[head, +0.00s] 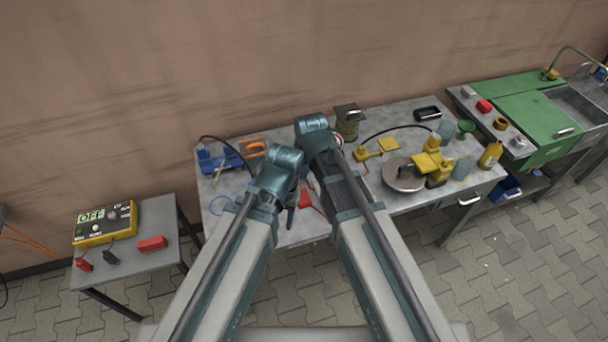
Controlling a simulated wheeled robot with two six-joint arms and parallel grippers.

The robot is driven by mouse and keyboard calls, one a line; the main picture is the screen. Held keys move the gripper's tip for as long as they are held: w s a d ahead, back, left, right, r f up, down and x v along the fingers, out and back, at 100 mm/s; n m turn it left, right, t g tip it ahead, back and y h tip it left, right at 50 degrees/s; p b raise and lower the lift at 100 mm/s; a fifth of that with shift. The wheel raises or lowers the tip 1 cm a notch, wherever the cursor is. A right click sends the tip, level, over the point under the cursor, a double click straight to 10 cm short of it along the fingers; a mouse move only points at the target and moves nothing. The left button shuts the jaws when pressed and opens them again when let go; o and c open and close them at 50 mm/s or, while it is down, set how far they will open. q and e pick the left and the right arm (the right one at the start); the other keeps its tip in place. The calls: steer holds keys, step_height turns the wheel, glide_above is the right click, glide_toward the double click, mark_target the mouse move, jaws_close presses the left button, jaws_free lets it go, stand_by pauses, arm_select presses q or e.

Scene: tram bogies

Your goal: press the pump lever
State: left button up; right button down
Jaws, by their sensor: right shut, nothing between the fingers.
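A yellow piece with a flat pad (388,145) lies on the grey workbench (405,118), right of my wrists. A black hose runs from near it toward a larger yellow device (432,165) beside a round metal disc (403,176). I cannot tell for certain which yellow part is the pump lever. My right gripper (337,143) is shut and empty, mostly hidden behind its own wrist, left of the flat yellow piece and apart from it. My left wrist is over the bench to the left; its gripper fingers are hidden behind it.
A dark canister (349,122) stands at the bench's back edge. A blue tool (222,160) and an orange clamp (254,149) lie at left. A yellow OFF box (105,223) sits on a small table. A green sink unit (525,110) stands right.

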mark_target(302, 197)
steer(key=b+x, duration=0.6)
steer(key=s+b+x, duration=0.1)
steer(key=b+x, duration=0.2)
steer(key=x, duration=0.1)
steer(key=shift+d+f, duration=0.1)
steer(key=shift+d, duration=0.05)
steer(key=shift+f+b, duration=0.45)
steer(key=shift+s+f+b, duration=0.15)
steer(key=shift+f+b, duration=0.15)
steer(key=shift+b, duration=0.05)
steer(key=shift+t, duration=0.7)
steer(key=f+b, duration=1)
steer(key=b, duration=0.1)
steer(key=shift+s+d+f, duration=0.15)
steer(key=shift+s+d, duration=0.05)
steer(key=shift+s, duration=0.2)
steer(key=shift+s+f+b, duration=0.25)
steer(key=shift+b, duration=0.2)
steer(key=shift+f, duration=0.1)
steer(key=shift+s, duration=0.1)
